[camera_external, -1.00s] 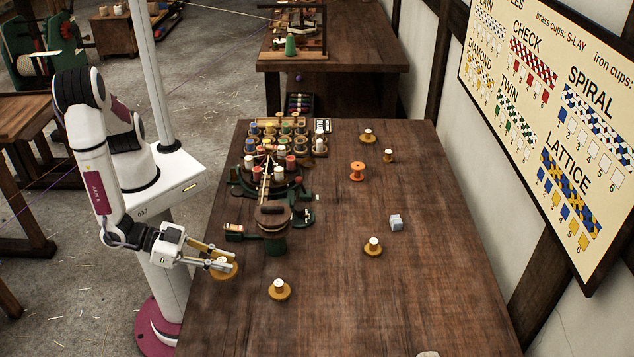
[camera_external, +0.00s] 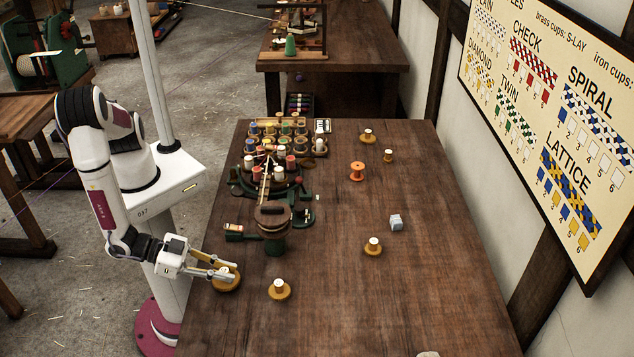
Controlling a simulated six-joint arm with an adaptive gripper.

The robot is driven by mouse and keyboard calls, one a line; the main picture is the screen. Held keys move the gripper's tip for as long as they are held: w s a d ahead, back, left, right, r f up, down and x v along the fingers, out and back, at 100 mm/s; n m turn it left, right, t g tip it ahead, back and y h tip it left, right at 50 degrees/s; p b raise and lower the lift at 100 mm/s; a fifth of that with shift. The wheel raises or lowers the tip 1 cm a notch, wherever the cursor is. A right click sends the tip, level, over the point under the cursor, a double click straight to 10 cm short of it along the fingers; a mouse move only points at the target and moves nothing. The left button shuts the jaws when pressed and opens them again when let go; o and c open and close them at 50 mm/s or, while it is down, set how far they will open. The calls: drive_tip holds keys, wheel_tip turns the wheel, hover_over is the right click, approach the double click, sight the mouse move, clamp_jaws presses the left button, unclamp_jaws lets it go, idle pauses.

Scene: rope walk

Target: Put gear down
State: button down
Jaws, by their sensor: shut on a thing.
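The gear appears as a round golden-yellow piece (camera_external: 226,284) at the near left edge of the brown table. My gripper (camera_external: 230,272) reaches in from the left and is shut on it. The fingers hide part of its top. The gear is low over the tabletop; I cannot tell whether it touches the wood. Its teeth are too small to make out.
A similar golden piece with a white post (camera_external: 279,290) stands close to the right; another (camera_external: 373,247) is farther right. The dark green braiding machine (camera_external: 274,240) with spools is behind my gripper. A grey block (camera_external: 396,223) and orange spool (camera_external: 357,172) stand right. The front-right table is mostly clear.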

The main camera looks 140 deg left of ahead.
drive_tip(key=shift+f, duration=0.9)
drive_tip(key=shift+f, duration=0.15)
drive_tip(key=c, duration=1.9)
unclamp_jaws()
drive_tip(key=shift+r, duration=0.2)
drive_tip(key=shift+v, duration=6)
drive_tip(key=shift+f, duration=0.15)
